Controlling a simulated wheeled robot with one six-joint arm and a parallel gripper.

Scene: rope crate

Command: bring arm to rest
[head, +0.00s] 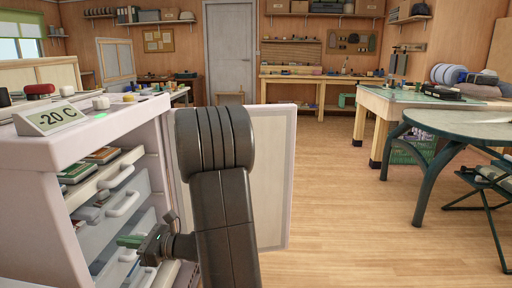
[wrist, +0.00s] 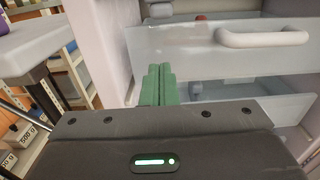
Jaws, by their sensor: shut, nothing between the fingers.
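My gripper (head: 130,241) is in front of the open freezer at the left, close to its drawers. In the wrist view its green fingers (wrist: 157,86) are together with nothing between them. They point toward a translucent drawer (wrist: 205,50) with a white handle. My dark arm (head: 222,205) stands in the middle of the head view and hides part of the freezer door.
The white freezer (head: 100,130) shows "-20 C" on a display (head: 52,116). Its door (head: 270,180) stands open to the right of my arm. A round green table (head: 465,124) stands at the right. The wooden floor (head: 345,200) between is clear.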

